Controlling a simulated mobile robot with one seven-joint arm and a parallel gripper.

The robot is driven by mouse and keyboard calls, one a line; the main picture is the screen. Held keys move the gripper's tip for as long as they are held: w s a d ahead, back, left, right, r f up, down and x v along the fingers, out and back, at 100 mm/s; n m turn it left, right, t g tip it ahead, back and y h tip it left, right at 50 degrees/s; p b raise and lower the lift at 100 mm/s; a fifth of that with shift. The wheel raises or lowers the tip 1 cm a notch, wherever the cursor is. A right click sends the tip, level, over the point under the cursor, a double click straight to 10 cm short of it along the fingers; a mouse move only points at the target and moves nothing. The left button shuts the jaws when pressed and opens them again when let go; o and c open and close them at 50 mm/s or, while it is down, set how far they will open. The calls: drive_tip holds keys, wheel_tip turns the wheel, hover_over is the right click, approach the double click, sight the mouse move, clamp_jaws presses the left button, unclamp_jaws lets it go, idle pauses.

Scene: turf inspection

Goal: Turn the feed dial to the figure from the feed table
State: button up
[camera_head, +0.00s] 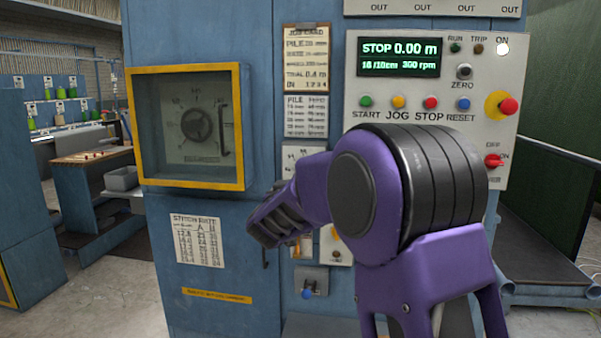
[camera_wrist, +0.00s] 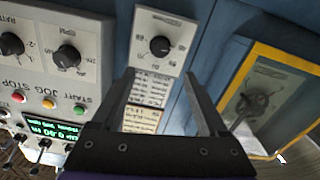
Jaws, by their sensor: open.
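A dark round dial (camera_head: 196,124) on a pale scaled plate sits inside a yellow-framed box (camera_head: 242,128) on the blue cabinet; it also shows in the wrist view (camera_wrist: 252,102). Another black knob (camera_wrist: 160,46) is on a white plate, hidden behind my arm in the head view. Which one is the feed dial I cannot tell. A small pile table (camera_head: 306,116) hangs under the job card (camera_head: 306,58); its figures are too small to read surely. My gripper (camera_wrist: 160,80) is open and empty, apart from both dials, below and right of the yellow frame in the head view.
The control panel (camera_head: 365,140) with a lit display, coloured buttons and a red emergency knob (camera_head: 508,106) is at the right. A stitch-rate sheet (camera_head: 197,240) is below the yellow box. A workbench with a grey bin (camera_head: 121,178) stands at left. Grey floor is clear at lower left.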

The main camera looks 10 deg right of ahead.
drive_tip(key=x, duration=1.3)
drive_tip(key=shift+p, duration=0.35)
drive_tip(key=shift+c, duration=0.2)
clamp_jaws()
